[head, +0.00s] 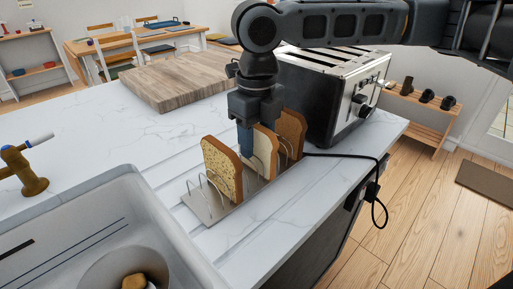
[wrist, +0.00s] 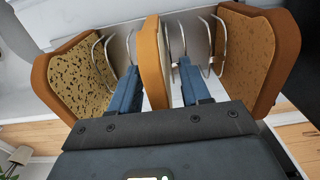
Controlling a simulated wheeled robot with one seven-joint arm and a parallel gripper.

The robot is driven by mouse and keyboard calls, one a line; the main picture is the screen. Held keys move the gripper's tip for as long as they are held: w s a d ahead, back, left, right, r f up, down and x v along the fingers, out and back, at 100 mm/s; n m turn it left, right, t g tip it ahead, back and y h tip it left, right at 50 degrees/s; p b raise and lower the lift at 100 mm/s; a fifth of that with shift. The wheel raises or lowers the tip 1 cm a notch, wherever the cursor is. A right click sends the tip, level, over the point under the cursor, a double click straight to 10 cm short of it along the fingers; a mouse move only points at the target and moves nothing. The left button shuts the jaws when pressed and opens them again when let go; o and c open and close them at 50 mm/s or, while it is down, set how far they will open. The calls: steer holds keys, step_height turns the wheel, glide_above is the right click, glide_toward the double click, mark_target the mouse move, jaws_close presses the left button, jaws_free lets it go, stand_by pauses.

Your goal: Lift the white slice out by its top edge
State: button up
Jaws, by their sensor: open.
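The white slice (head: 265,147), pale with a brown crust, stands upright in the middle of a metal toast rack (head: 206,208). In the wrist view the white slice (wrist: 152,62) shows crust-edge on between two blue fingers. My gripper (head: 246,148) points down at its top edge in the head view. My gripper (wrist: 160,78) is open, with one finger on each side of the slice and visible gaps. The slice's lower part is partly hidden by the fingers and rack.
A seeded slice (head: 221,170) and a brown slice (head: 291,132) stand on either side in the rack. A toaster (head: 330,98) stands close behind, its cord on the counter. A wooden board (head: 178,80) lies behind left; a sink (head: 100,205) is front left.

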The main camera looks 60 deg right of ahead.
jaws_close()
stand_by(0.4)
